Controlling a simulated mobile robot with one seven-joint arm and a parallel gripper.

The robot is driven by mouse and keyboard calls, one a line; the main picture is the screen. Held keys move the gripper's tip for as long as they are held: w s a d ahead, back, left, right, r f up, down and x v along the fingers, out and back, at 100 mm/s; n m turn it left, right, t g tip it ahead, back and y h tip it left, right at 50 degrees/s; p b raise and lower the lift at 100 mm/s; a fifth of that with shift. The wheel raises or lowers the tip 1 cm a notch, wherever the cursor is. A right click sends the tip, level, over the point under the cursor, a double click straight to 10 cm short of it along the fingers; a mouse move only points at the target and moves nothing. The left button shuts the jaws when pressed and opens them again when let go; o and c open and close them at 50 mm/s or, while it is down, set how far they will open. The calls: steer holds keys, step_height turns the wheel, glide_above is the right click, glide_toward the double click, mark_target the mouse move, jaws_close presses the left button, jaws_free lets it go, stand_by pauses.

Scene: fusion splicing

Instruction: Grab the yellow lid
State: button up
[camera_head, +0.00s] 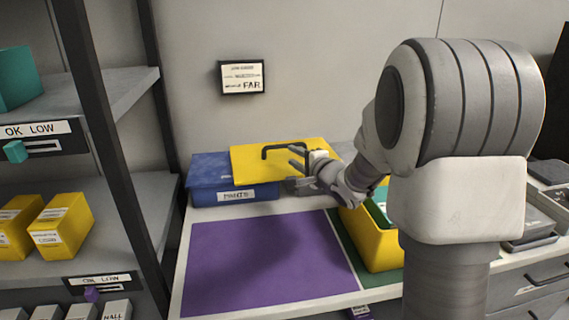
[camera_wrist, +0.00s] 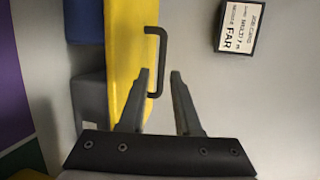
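The yellow lid (camera_head: 250,168) is a flat panel with a black bar handle (camera_head: 284,147). It rests on a blue box (camera_head: 208,181) at the back of the table, covering the right part of its top. In the wrist view the lid (camera_wrist: 121,55) stands upright in the picture, with its handle (camera_wrist: 161,60) on the right side. My gripper (camera_head: 298,160) is at the right end of the lid, beside the handle. In the wrist view my gripper (camera_wrist: 161,74) is open, and the handle's bar shows between its fingertips. I cannot tell whether they touch it.
A purple mat (camera_head: 265,262) lies bare on the front of the table. A yellow bin (camera_head: 370,240) stands to its right, partly behind my arm. A shelf rack (camera_head: 105,93) with yellow bins (camera_head: 62,226) is on the left. A small sign (camera_head: 242,77) hangs on the wall.

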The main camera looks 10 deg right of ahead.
mark_target(282, 146)
steer(key=x, duration=0.4)
steer(key=shift+w+a+b, duration=0.1)
steer(key=shift+w+b, duration=0.25)
steer(key=shift+b, duration=0.05)
steer(key=shift+d+b+x, duration=0.15)
steer(key=shift+b+x, duration=0.25)
steer(key=shift+x, duration=0.9)
steer(key=shift+d+b+x, duration=0.15)
steer(key=shift+b+x, duration=0.2)
steer(key=shift+x, duration=0.9)
steer(key=shift+w+r, duration=0.1)
steer(key=shift+c, duration=0.3)
jaws_close()
steer(key=shift+r, duration=0.1)
